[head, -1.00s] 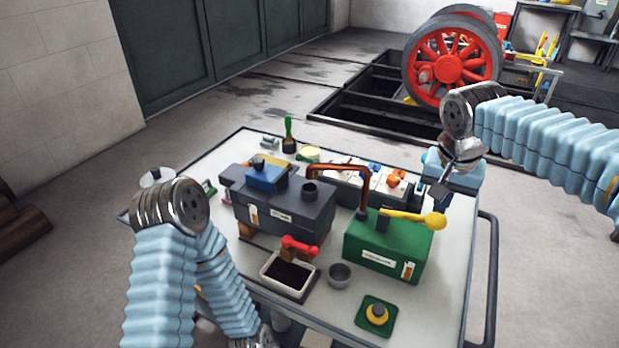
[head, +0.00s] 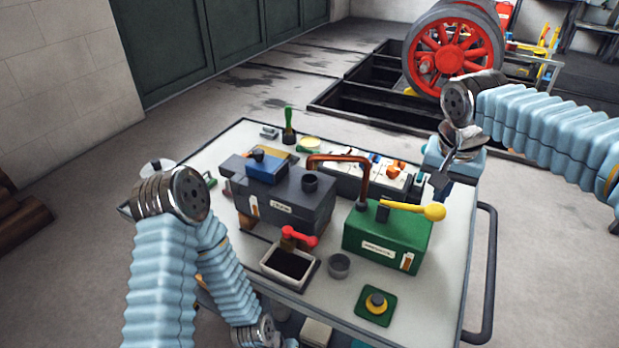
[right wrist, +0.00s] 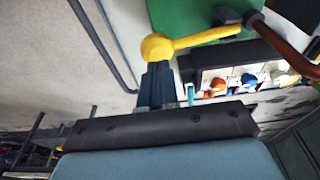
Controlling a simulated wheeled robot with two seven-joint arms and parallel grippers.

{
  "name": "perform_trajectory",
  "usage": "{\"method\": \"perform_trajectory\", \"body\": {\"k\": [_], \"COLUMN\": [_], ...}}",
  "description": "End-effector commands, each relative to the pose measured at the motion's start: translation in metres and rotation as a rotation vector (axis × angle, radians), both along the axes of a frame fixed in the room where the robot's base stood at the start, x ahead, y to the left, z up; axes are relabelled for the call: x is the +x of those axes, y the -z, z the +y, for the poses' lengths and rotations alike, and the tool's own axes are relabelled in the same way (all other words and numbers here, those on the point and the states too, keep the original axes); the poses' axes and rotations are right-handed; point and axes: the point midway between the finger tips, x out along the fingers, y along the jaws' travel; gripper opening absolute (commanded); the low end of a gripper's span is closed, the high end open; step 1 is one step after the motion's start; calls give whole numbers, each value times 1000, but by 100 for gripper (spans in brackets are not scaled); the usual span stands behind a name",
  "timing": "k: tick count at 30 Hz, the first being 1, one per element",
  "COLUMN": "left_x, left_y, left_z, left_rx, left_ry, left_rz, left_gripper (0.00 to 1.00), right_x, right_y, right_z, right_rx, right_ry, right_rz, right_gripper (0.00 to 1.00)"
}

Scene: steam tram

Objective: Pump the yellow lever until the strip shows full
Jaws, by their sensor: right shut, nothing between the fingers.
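The yellow lever (head: 405,207) is on top of the green box (head: 385,240), nearly level, its round knob to the right. A small orange and white strip (head: 407,261) is on the box's front; its level is too small to read. My right gripper (head: 440,187) is shut and empty, pointing down just behind the knob in the head view. In the right wrist view, the shut fingertips (right wrist: 157,68) are right by the yellow knob (right wrist: 157,47); I cannot tell whether they touch. My left arm shows at left, but its gripper is out of view.
A copper pipe (head: 345,160) rises from the green box towards the dark box (head: 285,205). A cart handle (head: 490,270) is at right.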

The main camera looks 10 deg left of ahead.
Motion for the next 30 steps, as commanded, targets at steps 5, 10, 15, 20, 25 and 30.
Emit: {"method": "perform_trajectory", "body": {"k": [5, 10, 15, 20, 25, 30], "left_x": [0, 0, 0, 0, 0, 0], "left_y": [9, 16, 23, 30, 37, 44], "left_z": [-1, 0, 0, 0, 1, 1], "left_rx": [-1, 0, 1, 1, 2, 3], "left_ry": [1, 0, -1, -2, -4, -5], "left_rz": [0, 0, 1, 0, 0, -1], "left_gripper": [74, 74, 74, 74, 74, 74], "right_x": [0, 0, 0, 0, 0, 0], "right_y": [11, 20, 30, 39, 48, 58], "right_z": [0, 0, 0, 0, 0, 0], "right_rx": [0, 0, 0, 0, 0, 0], "right_ry": [0, 0, 0, 0, 0, 0], "right_rz": [0, 0, 0, 1, 0, 0], "right_gripper": [0, 0, 0, 0, 0, 0]}}
